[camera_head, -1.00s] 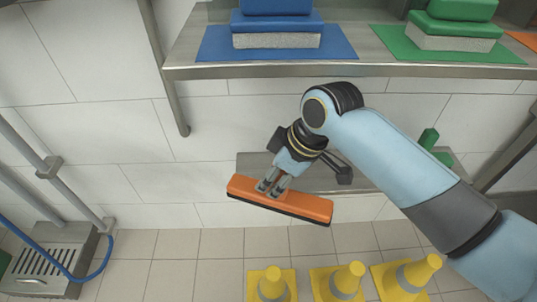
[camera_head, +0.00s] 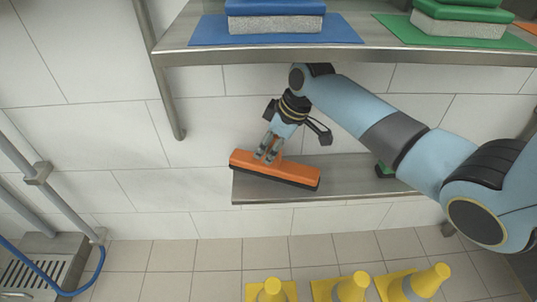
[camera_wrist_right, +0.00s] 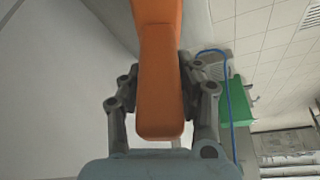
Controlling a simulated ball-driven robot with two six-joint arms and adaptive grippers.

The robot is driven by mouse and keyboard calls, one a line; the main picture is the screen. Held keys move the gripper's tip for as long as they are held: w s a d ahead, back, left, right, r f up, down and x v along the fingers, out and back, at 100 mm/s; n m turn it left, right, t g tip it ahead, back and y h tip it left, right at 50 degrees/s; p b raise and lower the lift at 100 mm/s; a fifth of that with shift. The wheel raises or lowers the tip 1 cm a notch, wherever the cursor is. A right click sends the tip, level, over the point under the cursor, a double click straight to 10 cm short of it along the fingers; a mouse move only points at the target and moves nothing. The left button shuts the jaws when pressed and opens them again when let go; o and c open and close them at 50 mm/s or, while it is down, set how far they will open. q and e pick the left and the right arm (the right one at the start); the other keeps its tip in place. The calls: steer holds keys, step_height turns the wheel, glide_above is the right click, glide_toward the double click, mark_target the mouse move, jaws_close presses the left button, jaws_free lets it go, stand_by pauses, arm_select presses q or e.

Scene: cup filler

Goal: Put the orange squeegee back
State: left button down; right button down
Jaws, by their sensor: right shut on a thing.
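The orange squeegee (camera_head: 275,167) has a wide orange head with a dark strip along its lower edge. My right gripper (camera_head: 268,150) is shut on it and holds it in front of the left end of the lower metal shelf (camera_head: 345,185). I cannot tell whether the squeegee touches the shelf. In the right wrist view, the squeegee's orange handle (camera_wrist_right: 160,80) runs between the fingers of the right gripper (camera_wrist_right: 160,100). My left gripper is not in view.
An upper metal shelf (camera_head: 200,50) holds a blue stack (camera_head: 275,22) and a green stack (camera_head: 460,22). A green object (camera_head: 384,171) is on the lower shelf, partly behind my arm. Yellow cones (camera_head: 350,287) stand on the floor. A blue hose (camera_head: 98,265) hangs at left.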

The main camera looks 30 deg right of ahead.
step_height(320, 180, down, 2)
steer(key=shift+w+d+f+b, duration=0.1)
steer(key=shift+w+f+b, duration=0.05)
steer(key=shift+b, duration=0.25)
steer(key=c, duration=0.9)
jaws_free()
